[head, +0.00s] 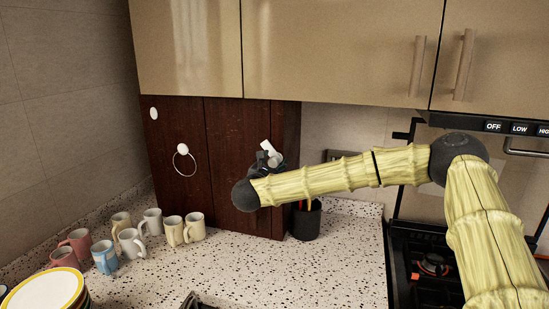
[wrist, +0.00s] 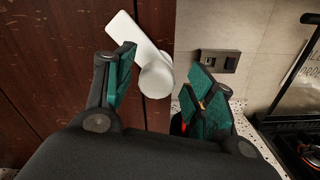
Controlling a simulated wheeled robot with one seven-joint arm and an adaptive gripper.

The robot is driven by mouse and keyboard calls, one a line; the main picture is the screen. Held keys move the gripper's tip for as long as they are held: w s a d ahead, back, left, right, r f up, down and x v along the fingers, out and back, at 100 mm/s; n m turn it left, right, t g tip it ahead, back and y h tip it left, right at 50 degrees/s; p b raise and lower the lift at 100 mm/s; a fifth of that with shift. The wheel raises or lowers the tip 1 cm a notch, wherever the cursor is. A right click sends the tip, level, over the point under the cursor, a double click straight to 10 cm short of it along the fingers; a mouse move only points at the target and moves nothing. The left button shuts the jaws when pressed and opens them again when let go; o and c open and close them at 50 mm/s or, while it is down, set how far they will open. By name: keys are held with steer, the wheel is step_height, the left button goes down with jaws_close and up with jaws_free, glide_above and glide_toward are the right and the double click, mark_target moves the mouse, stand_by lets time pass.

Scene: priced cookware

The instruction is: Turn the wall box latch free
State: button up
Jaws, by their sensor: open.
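The wall box (head: 225,140) is a dark red-brown wooden cabinet under the upper cupboards. Its white latch (head: 266,147) sits near the right edge of its front, partly hidden by my gripper (head: 267,160). In the wrist view the latch (wrist: 156,76) shows a flat bar tilted up to the left from a round hub. My gripper (wrist: 160,70) is open, with green-padded fingers on either side of the hub as seen here.
A white knob with a ring (head: 183,149) and a white oval knob (head: 154,114) are on the box's left part. Several mugs (head: 131,242) stand on the speckled counter (head: 265,270). A dark utensil cup (head: 305,220) stands beside the box; a stove (head: 425,265) is at right.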

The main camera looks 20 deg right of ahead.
steer(key=shift+w+d+f, duration=0.15)
steer(key=shift+w, duration=0.3)
steer(key=shift+w+d+f, duration=0.1)
steer(key=shift+w+d, duration=0.05)
steer(key=shift+w, duration=0.25)
steer(key=shift+s+r, duration=0.1)
jaws_close()
steer(key=shift+f+b, duration=0.25)
steer(key=shift+b, duration=0.8)
steer(key=m+b, duration=0.1)
steer(key=b, duration=0.4)
steer(key=shift+f+m, duration=0.15)
steer(key=shift+m, duration=0.15)
steer(key=m+b, duration=0.5)
steer(key=b, duration=1.1)
steer(key=shift+r+m+b, duration=0.3)
steer(key=shift+m+b, duration=0.4)
steer(key=shift+b, duration=1.45)
